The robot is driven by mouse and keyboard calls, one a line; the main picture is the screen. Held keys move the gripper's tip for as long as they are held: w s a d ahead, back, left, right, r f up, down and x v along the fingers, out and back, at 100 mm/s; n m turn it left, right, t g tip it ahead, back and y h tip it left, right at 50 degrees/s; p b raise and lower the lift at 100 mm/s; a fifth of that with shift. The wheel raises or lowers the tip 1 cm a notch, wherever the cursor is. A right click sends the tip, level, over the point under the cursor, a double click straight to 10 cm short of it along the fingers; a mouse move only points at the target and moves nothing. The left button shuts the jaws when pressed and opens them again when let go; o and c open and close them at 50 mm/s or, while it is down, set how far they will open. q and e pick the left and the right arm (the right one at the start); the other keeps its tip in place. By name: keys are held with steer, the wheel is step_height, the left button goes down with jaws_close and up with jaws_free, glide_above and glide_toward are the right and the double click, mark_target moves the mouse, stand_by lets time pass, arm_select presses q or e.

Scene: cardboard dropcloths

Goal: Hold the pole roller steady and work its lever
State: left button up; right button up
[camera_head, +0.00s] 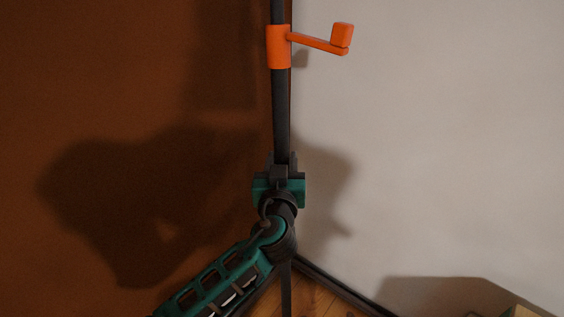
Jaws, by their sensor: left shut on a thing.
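The pole roller's dark pole (281,110) stands upright in front of the corner where the two walls meet. An orange collar (279,47) sits around its upper part. From the collar an orange lever (318,43) reaches to the right and ends in a block-shaped knob (342,35). My left gripper (281,165) is shut on the pole, well below the collar. Its green and black arm comes up from the bottom left and hides part of the pole. The pole's top is out of frame. My right gripper is not in view.
A brown wall (100,80) fills the left and a pale wall (450,130) the right. Wooden floor (312,296) shows at the bottom. The space around the lever looks clear.

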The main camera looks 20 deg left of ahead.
arm_select(q)
jaws_close()
stand_by(1.2)
